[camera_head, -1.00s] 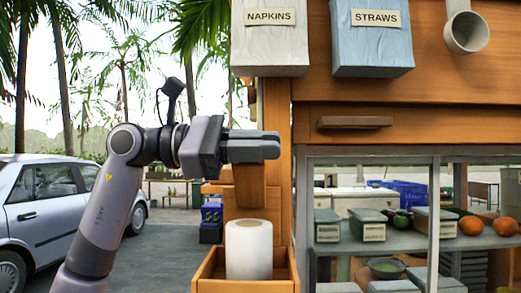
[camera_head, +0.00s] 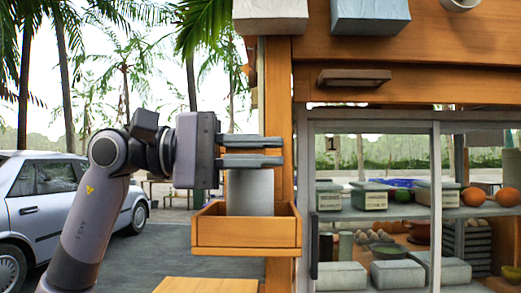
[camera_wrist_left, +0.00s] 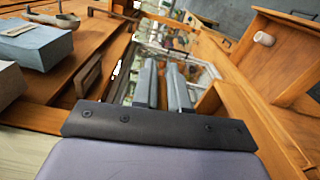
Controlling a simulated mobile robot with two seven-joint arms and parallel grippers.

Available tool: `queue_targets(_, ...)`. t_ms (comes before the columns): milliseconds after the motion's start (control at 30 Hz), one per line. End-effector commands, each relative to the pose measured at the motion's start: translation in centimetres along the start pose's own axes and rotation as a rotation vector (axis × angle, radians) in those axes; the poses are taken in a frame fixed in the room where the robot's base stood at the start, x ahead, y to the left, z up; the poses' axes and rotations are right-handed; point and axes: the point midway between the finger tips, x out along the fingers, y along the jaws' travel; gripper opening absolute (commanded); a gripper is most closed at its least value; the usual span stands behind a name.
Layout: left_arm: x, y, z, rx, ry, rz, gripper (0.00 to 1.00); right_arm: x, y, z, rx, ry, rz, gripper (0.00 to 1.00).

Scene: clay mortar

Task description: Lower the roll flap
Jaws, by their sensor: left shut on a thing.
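The white paper roll (camera_head: 250,192) stands in an open wooden box (camera_head: 246,234) fixed to the stall's left post. It looks shaded. My left gripper (camera_head: 281,151) comes in level from the left, just above the roll's top in the picture. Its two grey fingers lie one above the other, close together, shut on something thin. I take this to be the roll flap, which I cannot make out clearly between them. In the left wrist view the fingers (camera_wrist_left: 163,72) stand side by side with a narrow gap. My right gripper is not in view.
A wooden drawer handle (camera_head: 354,78) and a glazed cabinet (camera_head: 435,200) with containers stand to the right. The post (camera_head: 280,100) is close to my fingertips. A white car (camera_head: 70,195) is at the left. Open pavement lies behind my arm.

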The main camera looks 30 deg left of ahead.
Motion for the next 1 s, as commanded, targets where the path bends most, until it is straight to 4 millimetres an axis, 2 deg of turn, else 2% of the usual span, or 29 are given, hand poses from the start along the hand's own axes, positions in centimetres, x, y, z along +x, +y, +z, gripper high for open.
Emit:
queue_targets(200, 0.06, -0.98, -0.10, -0.010, -0.003, -0.003, 0.00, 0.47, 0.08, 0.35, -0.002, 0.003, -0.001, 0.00)
queue_targets(700, 0.11, -1.20, -0.16, -0.014, -0.004, -0.006, 0.00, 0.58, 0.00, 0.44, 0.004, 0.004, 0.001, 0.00)
queue_targets(733, 0.12, -1.20, -0.16, -0.014, -0.004, -0.006, 0.23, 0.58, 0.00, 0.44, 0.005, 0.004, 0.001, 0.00)
queue_targets(767, 0.12, -1.20, -0.16, -0.014, -0.004, -0.006, 0.33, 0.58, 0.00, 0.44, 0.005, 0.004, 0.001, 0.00)
queue_targets(800, 0.11, -1.19, -0.16, -0.013, -0.003, -0.006, 0.38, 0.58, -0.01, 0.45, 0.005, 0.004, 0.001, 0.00)
queue_targets(1000, 0.07, -1.08, -0.15, -0.010, -0.002, -0.003, 0.38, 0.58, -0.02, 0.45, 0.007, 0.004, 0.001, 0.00)
